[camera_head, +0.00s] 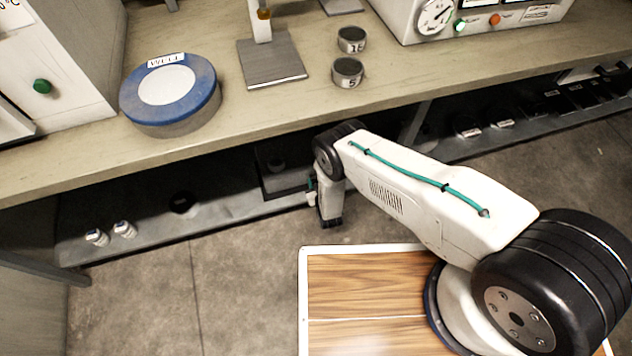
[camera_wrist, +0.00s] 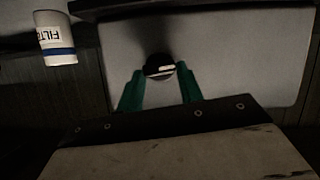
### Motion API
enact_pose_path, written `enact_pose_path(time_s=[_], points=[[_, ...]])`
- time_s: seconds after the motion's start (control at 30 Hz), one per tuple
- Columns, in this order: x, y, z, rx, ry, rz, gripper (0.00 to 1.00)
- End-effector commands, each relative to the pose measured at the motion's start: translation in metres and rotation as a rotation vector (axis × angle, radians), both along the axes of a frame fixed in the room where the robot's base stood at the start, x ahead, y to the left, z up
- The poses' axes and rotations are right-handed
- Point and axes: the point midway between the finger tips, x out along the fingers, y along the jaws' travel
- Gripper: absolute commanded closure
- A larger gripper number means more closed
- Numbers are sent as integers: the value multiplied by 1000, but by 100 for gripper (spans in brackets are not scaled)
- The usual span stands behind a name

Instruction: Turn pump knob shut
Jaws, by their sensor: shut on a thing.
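In the wrist view a round black pump knob (camera_wrist: 159,67) with a pale bar mark sits on the grey face of the pump (camera_wrist: 222,40). The bar runs nearly level, with a slight tilt. My gripper (camera_wrist: 160,78) has its two green fingers on either side of the knob's lower part, and it is shut on the knob. In the head view my arm reaches under the bench, and the knob and fingertips are hidden there.
A white cup (camera_wrist: 55,38) labelled FILT with a blue band stands left of the pump. The bench top (camera_head: 225,120) overhangs the low shelf (camera_head: 245,212). Small white containers (camera_head: 124,229) stand on the shelf's left. The floor at front left is clear.

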Motion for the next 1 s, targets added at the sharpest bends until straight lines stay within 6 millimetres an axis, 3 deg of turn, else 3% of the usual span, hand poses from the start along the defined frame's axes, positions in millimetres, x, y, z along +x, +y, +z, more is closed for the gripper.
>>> enact_pose_path(time_s=[0.6,1.0], points=[[-2,9,-3,-469,-137,6,86],[-3,10,-4,-612,-178,5,86]])
